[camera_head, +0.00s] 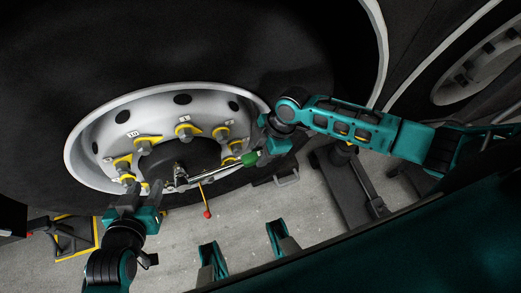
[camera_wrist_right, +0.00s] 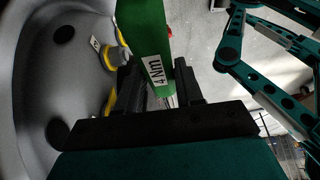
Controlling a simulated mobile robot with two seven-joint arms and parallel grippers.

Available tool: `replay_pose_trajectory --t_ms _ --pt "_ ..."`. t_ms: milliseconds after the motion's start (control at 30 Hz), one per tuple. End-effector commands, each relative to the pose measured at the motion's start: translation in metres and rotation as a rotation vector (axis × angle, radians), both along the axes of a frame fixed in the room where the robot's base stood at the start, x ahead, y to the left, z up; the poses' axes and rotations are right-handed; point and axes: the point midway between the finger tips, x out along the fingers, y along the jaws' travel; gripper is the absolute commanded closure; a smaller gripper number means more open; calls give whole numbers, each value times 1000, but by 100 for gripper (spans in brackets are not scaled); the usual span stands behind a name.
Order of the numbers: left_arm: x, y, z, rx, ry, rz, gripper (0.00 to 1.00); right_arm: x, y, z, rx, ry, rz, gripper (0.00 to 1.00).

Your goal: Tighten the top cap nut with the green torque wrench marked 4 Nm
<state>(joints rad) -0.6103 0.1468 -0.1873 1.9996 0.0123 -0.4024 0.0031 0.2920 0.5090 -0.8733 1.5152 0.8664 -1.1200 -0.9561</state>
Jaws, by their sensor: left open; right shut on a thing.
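The green torque wrench (camera_head: 250,158) has a green handle, and a thin metal shaft runs left from it across the lower part of the wheel hub. In the right wrist view its handle (camera_wrist_right: 142,28) carries a white "4 Nm" label. My right gripper (camera_head: 262,146) is shut on the wrench; its fingers also show in the wrist view (camera_wrist_right: 160,85). The top cap nut (camera_head: 185,131) sits at the top of the nut ring, with a yellow marker and a tag; the wrench is apart from it.
The silver wheel rim (camera_head: 88,135) holds several nuts with yellow markers inside a large black tyre (camera_head: 60,60). A yellow rod with a red ball end (camera_head: 207,214) shows below the hub. A dark stand (camera_head: 350,190) stands right.

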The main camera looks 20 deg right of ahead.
Motion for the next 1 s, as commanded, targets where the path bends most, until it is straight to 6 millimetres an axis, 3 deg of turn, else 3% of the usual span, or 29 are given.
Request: replay_pose_trajectory --t_ms 300,1000 --pt "0 0 0 -1 -1 -1 57 0 0 0 3 1 -1 100" --pt "0 0 -26 0 -1 0 57 -1 -2 -21 90 3 1 100"
